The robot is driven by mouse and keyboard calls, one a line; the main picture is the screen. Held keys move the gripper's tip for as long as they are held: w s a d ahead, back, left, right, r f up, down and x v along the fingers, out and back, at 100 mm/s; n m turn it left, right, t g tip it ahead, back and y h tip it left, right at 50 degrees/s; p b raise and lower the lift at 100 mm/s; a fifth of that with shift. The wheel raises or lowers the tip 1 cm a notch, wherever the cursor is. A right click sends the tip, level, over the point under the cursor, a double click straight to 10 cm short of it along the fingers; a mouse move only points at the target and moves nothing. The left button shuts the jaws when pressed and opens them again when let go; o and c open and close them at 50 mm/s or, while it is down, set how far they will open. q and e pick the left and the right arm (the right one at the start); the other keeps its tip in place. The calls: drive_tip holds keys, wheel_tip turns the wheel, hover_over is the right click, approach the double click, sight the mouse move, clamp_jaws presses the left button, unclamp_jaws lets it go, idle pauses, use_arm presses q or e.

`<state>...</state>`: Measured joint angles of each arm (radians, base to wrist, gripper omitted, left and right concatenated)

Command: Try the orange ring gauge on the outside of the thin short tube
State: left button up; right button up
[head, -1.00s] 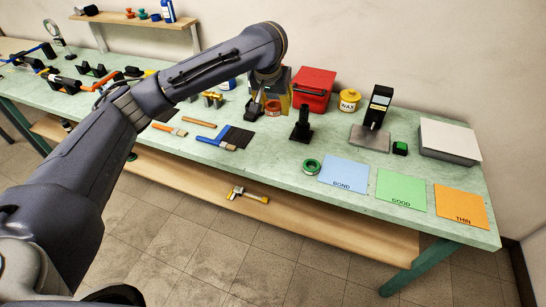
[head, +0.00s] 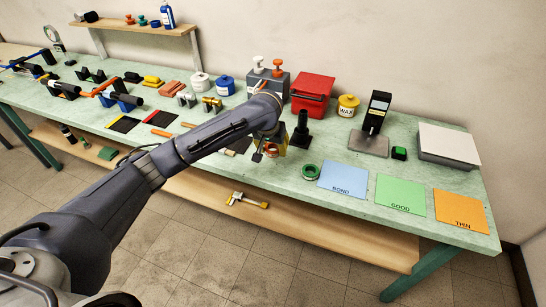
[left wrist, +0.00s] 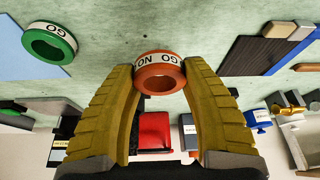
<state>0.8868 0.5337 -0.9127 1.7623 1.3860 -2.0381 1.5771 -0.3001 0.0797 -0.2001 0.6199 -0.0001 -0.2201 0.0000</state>
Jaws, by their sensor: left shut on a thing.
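The orange ring gauge (left wrist: 160,71) has a white band reading NO GO, upside down in the left wrist view. My left gripper (left wrist: 159,76) is shut on it, with one yellow finger on each side. In the head view my left gripper (head: 270,149) is over the front part of the bench, just left of the green ring gauge (head: 309,171). The green ring also shows in the left wrist view (left wrist: 36,45). Dark tubes (head: 127,101) rest on supports at the left of the bench; I cannot tell which is the thin short one. My right gripper is not in view.
A black upright post (head: 301,130) stands behind the green ring. Blue BOND (head: 343,177), green GOOD (head: 400,190) and orange THIN (head: 460,207) mats lie at the right. A red box (head: 312,91) and a yellow WAX pot (head: 348,106) stand behind.

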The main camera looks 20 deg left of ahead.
sight(274, 160)
use_arm(q)
drive_tip(key=shift+f, duration=2.3)
drive_tip(key=shift+f, duration=0.1)
drive_tip(key=o, duration=1.2)
drive_tip(key=v, duration=1.7)
